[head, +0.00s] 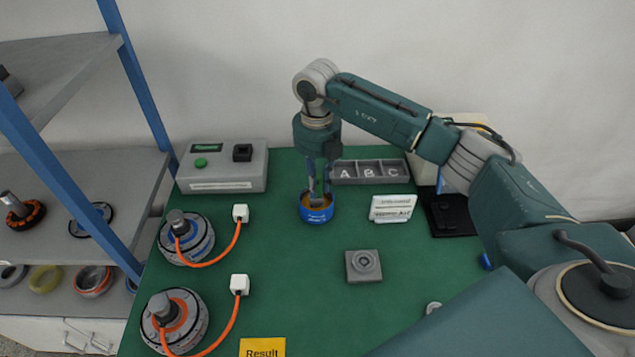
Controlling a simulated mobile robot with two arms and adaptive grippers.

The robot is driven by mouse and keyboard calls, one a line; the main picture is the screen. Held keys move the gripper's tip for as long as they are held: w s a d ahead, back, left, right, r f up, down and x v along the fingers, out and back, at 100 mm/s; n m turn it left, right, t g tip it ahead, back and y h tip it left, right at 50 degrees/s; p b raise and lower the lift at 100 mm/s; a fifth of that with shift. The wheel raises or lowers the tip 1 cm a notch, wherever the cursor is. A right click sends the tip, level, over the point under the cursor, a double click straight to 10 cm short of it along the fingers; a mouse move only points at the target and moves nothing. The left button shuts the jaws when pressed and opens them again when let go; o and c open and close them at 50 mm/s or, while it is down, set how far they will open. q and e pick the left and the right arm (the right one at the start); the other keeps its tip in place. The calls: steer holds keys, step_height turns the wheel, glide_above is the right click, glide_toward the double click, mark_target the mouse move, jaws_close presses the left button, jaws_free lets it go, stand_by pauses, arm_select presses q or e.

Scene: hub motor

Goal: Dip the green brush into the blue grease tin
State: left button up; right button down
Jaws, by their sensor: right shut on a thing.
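The blue grease tin (316,214) stands open on the green table top, near the middle, with yellowish-brown grease showing inside. My right gripper (319,190) points straight down over the tin, with its fingertips at about the rim. It is shut on a slim thing, which I take to be the green brush. The brush is mostly hidden by the fingers and hard to tell from them, and I cannot tell whether its bristles touch the grease. My left gripper is out of view.
A grey tray marked A B C (370,173) stands close behind the gripper, and white label cards (392,208) stand right of the tin. Two hub motors (186,240) with orange cables lie at the left. A grey block (363,266) sits in front, with clear mat around it.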

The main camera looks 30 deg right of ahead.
steer(key=shift+r+p, duration=2.7)
steer(key=shift+r, duration=1.5)
